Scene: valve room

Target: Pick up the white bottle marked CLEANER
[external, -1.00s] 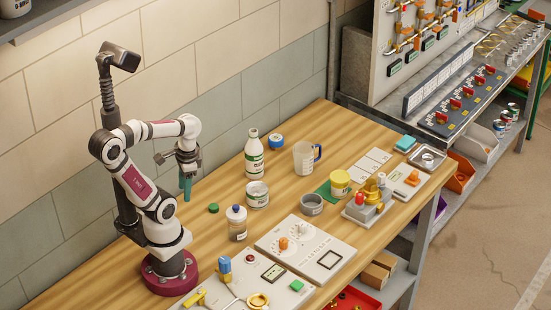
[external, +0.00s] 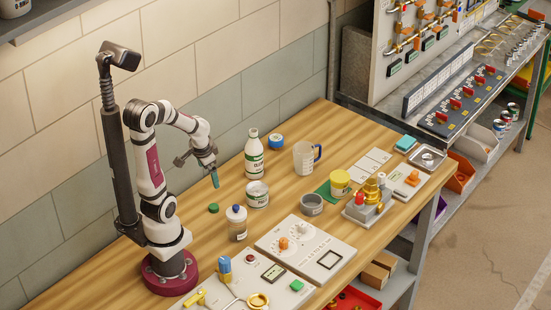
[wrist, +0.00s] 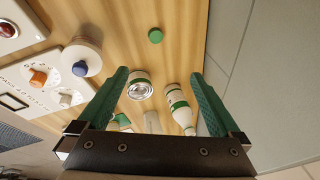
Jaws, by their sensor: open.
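The white bottle (external: 254,160) with green bands stands upright on the wooden bench near the wall; its label is too small to read fully. It also shows in the wrist view (wrist: 177,101), between the fingers' lines of sight and closer to the right finger. My gripper (external: 215,181) is open and empty, its green fingers pointing down, to the left of the bottle and apart from it. In the wrist view, my gripper (wrist: 160,75) has its two fingers spread wide.
A white can (external: 257,196) stands just in front of the bottle. A blue roll (external: 276,141) and a clear jug (external: 303,158) stand behind and right.

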